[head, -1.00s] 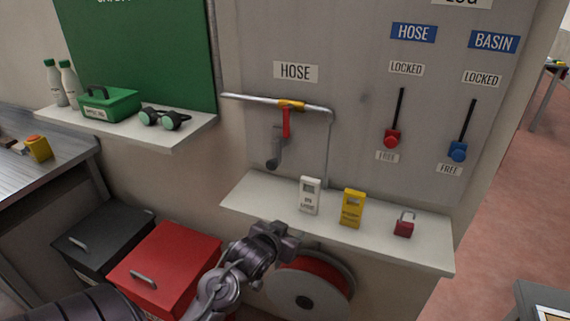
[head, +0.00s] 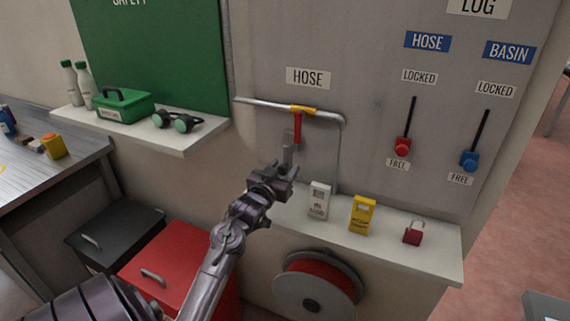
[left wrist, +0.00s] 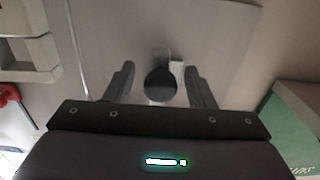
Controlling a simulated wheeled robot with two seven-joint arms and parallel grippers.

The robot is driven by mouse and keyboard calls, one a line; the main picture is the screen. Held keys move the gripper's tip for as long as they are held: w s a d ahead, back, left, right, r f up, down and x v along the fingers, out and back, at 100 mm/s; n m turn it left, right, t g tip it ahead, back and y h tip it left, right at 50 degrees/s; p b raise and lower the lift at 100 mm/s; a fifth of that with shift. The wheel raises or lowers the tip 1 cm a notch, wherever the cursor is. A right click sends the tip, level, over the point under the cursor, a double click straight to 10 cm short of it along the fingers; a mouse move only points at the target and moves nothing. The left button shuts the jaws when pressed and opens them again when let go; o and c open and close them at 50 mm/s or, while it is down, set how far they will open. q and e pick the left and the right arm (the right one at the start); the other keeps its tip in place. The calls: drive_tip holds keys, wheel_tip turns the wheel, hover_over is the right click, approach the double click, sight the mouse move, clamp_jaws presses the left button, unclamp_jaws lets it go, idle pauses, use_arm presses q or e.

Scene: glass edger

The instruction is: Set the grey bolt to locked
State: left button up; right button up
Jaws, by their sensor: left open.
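No bolt that is plainly grey shows. Two bolts run in upright slots on the panel: a red-knobbed one (head: 402,147) under HOSE and a blue-knobbed one (head: 469,160) under BASIN. Both knobs sit low, by FREE, with LOCKED above. In the left wrist view a dark round knob (left wrist: 160,86) lies between the open fingers, with no clear contact. My right gripper is out of view.
The shelf (head: 440,258) below carries a white tag box (head: 319,201), a yellow one (head: 361,214) and a red padlock (head: 413,233). A hose reel (head: 287,294) is under it.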

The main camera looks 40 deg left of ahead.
use_arm(q)
drive_tip(key=shift+w+a, duration=0.25)
drive_tip(key=shift+w, duration=0.4)
clamp_jaws()
